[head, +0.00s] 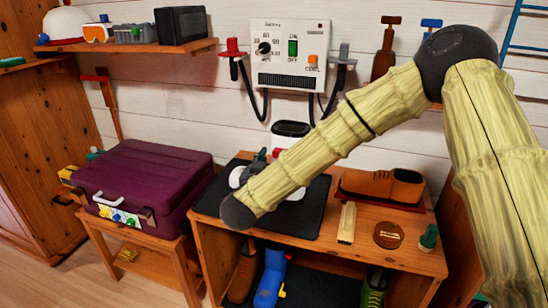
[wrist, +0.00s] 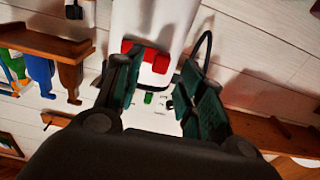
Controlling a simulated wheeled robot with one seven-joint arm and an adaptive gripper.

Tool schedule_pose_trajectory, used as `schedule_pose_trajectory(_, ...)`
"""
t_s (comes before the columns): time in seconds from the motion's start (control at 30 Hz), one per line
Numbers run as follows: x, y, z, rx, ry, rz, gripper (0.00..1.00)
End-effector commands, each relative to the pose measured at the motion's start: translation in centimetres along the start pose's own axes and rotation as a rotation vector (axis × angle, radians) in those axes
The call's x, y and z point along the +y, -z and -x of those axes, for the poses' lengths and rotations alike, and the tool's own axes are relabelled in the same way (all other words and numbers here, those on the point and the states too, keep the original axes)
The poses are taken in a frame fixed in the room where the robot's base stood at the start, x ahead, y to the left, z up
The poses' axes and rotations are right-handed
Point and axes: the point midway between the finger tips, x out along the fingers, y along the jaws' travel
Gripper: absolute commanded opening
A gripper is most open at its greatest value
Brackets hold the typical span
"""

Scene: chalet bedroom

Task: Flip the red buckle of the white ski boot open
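The white ski boot (wrist: 153,18) fills the top middle of the wrist view, with its red buckle (wrist: 158,62) at its lower end. My gripper (wrist: 158,68) is open, its two dark green fingers apart on either side of the red buckle. The left finger overlaps part of the red; I cannot tell whether either finger touches it. In the head view my arm hides most of the boot; a white part (head: 296,195) and a small red part (head: 276,153) show beside the arm.
The boot is over a black mat (head: 318,212) on a wooden bench. A brown shoe (head: 382,185), a brush (head: 347,223), a round tin (head: 388,235) and a green bottle (head: 429,238) stand to the right. A purple case (head: 140,180) is at left. A control panel (head: 290,50) hangs behind.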

Motion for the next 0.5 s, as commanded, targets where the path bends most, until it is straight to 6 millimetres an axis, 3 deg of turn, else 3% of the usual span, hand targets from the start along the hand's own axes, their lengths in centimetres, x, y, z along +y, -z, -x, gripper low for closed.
schedule_pose_trajectory(0.2, 0.0, 0.0, -2.1, 0.0, 0.0, -0.001, 0.39)
schedule_pose_trajectory(0.5, 0.0, 0.0, -2.6, -0.001, 0.001, 0.0, 0.39)
